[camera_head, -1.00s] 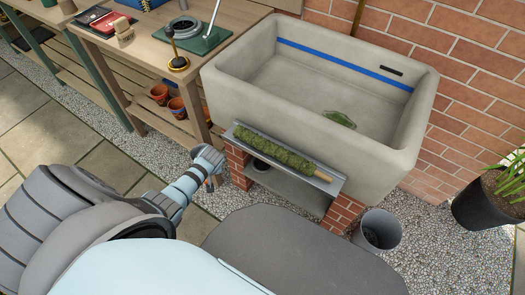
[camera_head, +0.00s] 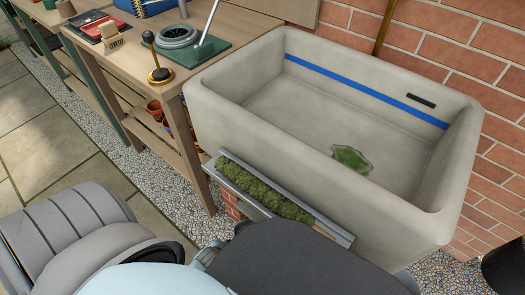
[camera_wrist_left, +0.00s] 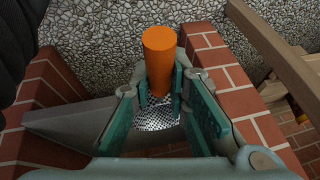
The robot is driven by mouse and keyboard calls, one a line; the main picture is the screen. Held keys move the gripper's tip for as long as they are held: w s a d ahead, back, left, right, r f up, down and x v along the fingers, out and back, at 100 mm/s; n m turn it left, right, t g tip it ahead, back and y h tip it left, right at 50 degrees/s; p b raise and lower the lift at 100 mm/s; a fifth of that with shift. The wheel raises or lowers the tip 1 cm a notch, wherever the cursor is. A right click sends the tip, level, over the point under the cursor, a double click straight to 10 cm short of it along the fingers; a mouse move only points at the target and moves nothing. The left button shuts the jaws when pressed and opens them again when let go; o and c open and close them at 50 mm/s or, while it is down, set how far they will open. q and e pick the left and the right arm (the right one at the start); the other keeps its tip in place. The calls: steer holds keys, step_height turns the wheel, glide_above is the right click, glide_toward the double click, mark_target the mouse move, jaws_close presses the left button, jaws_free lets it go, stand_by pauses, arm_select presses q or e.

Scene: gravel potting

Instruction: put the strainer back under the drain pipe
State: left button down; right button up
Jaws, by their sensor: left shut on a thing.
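In the left wrist view, my left gripper (camera_wrist_left: 160,88) is shut on the strainer's orange handle (camera_wrist_left: 158,52). The strainer's perforated metal part (camera_wrist_left: 158,115) shows below the handle, between the fingers and partly covered by them. A grey slab (camera_wrist_left: 70,128) lies around it between brick piers (camera_wrist_left: 265,135). I cannot tell whether the strainer touches the slab. In the head view the gripper and strainer are hidden behind my own body. The stone sink (camera_head: 320,170) stands above this area. The drain pipe is not visible in either current view. My right gripper is not in view.
A tray (camera_head: 339,235) with a moss-covered pole (camera_head: 262,192) is at the sink's front. A green patch (camera_head: 350,157) lies inside the sink. A wooden bench (camera_head: 125,52) stands left. Gravel (camera_wrist_left: 90,45) covers the ground; brick piers narrow the room beside the gripper.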

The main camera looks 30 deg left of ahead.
mark_target(241, 226)
arm_select(q)
steer(key=shift+a, duration=0.1)
